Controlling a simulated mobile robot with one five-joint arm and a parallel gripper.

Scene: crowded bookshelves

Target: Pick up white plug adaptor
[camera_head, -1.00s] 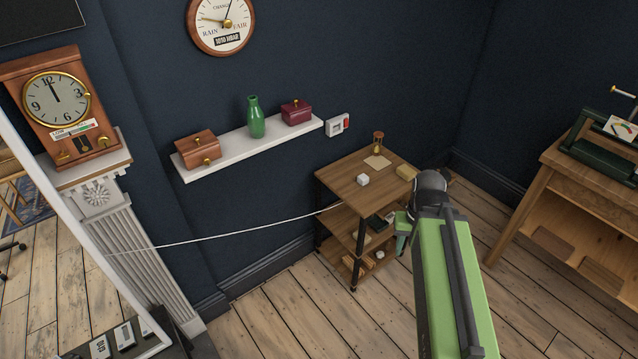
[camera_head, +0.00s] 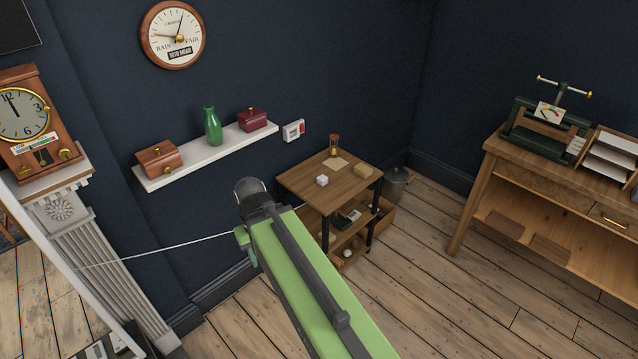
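A small white cube-like block (camera_head: 322,181), which looks like the white plug adaptor, sits on the top of the small wooden shelf unit (camera_head: 300,183), near its left front part. My green arm reaches up from the bottom of the picture, and its dark rounded joint is left of the shelf unit. Only a small green part of my gripper (camera_head: 243,236) shows at the left of that joint. Its fingers are mostly hidden behind the arm, so I cannot see whether they are open. My gripper is apart from the white block.
A brown bottle (camera_head: 334,146), a paper (camera_head: 336,163) and a tan block (camera_head: 362,172) share the top. A white cord (camera_head: 170,247) runs behind my arm. Floor at right is clear.

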